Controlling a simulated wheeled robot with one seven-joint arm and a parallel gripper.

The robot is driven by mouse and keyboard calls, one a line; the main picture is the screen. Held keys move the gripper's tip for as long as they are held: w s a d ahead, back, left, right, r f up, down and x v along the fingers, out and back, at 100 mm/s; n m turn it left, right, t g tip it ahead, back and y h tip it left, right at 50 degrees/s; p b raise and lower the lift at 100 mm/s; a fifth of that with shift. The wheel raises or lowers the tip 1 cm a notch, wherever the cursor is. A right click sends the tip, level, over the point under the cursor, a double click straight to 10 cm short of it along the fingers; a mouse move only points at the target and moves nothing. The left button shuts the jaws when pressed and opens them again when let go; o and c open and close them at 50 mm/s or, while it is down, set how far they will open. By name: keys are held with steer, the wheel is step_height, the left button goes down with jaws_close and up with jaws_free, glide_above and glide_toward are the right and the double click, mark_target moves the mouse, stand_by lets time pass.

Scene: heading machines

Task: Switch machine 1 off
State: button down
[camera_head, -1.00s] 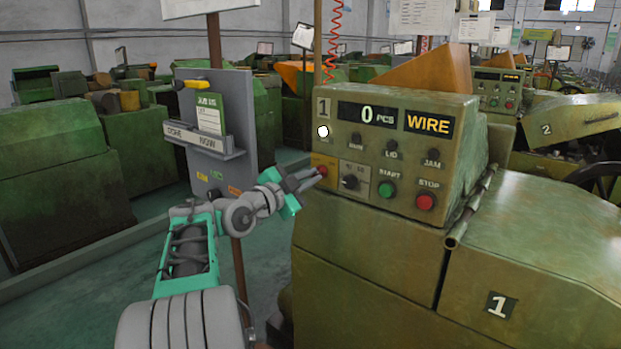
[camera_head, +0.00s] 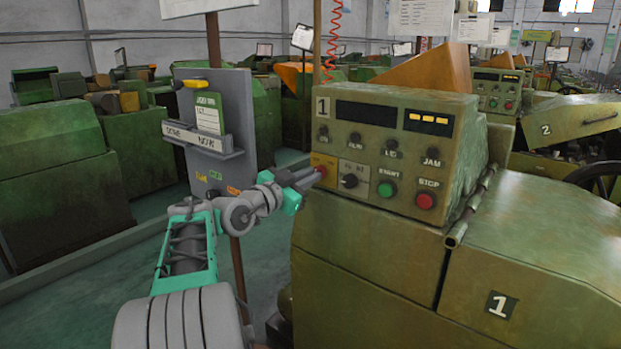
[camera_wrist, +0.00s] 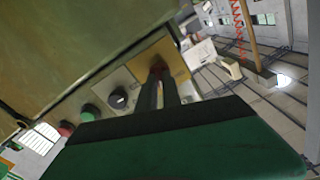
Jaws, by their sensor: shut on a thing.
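Machine 1 (camera_head: 365,245) is the green machine with a "1" plate. Its red main switch (camera_head: 322,169) sits on a yellow plate at the left of the panel. My gripper (camera_head: 314,176) reaches it from the left, its fingers shut on the switch. In the wrist view the fingers (camera_wrist: 157,92) meet at the red switch (camera_wrist: 158,68), which they partly hide. The count display (camera_head: 366,114) is dark. The display beside it (camera_head: 429,120) shows short yellow dashes. The lamp above the switch (camera_head: 323,132) is unlit.
A black selector knob (camera_head: 350,181), a green start button (camera_head: 386,189) and a red stop button (camera_head: 425,201) are right of the switch. A grey card holder (camera_head: 237,110) on a post stands close behind my arm. Machine 2 (camera_head: 560,125) is at the right.

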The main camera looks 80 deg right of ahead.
steer(key=shift+f+n+p, duration=0.2)
steer(key=shift+n+p, duration=1.3)
steer(key=shift+n, duration=1.75)
steer(key=shift+f+n+p, duration=0.15)
steer(key=shift+n+p, duration=1.35)
steer(key=shift+n, duration=1.75)
steer(key=c, duration=1.9)
jaws_free()
steer(key=o, duration=0.4)
steer(key=shift+r, duration=0.2)
steer(key=v, duration=0.8)
steer(key=shift+b, duration=0.3)
